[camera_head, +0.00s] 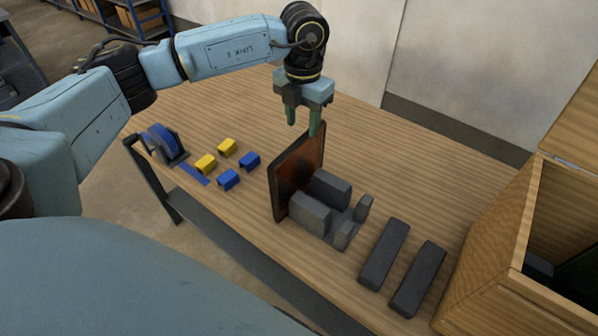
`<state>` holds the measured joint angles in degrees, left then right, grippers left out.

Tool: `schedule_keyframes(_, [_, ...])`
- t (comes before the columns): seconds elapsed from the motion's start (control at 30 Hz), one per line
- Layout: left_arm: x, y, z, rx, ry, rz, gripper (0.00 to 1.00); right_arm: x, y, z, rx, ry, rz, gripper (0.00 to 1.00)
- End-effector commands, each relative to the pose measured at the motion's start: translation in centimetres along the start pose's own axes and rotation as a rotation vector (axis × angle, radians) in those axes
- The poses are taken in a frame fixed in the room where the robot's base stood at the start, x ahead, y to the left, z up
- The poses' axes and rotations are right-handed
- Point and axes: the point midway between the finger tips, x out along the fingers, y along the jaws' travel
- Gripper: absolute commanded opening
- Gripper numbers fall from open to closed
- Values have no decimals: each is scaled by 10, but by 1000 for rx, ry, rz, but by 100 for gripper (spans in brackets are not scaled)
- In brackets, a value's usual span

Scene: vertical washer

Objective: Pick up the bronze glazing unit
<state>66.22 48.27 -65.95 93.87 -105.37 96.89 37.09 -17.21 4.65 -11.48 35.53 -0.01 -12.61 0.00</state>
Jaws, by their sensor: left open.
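The bronze glazing unit (293,167) is a reddish-brown pane with a dark frame. It stands upright on the wooden table, its lower right part hidden behind grey blocks. My left gripper (303,122) points down above the far upper corner of the pane. Its green fingers are apart, with nothing visibly held. One fingertip appears close to the pane's top corner; I cannot tell whether it touches. My right gripper is not in view.
A grey block holder (323,205) stands right of the pane. Two dark bars (400,266) lie further right, beside an open wooden crate (507,258). Yellow and blue clips (227,147) and a blue tape roll (162,143) lie left. The table's back is clear.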

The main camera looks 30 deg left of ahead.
Motion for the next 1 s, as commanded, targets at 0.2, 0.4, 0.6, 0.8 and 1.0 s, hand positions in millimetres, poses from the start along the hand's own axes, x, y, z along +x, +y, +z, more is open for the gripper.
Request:
schedule_keyframes(0.2, [35,-1,0,1,1,-2,44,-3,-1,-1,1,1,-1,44])
schedule_keyframes(0.4, [48,0,-2,3,1,-3,44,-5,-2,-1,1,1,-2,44])
schedule_keyframes(0.6, [78,4,-6,2,1,-4,44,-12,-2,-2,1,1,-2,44])
schedule_keyframes(0.8, [94,4,-6,3,-1,-3,44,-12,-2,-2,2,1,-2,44])
schedule_keyframes(1.0, [94,4,-6,3,-2,-3,44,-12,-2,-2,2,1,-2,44])
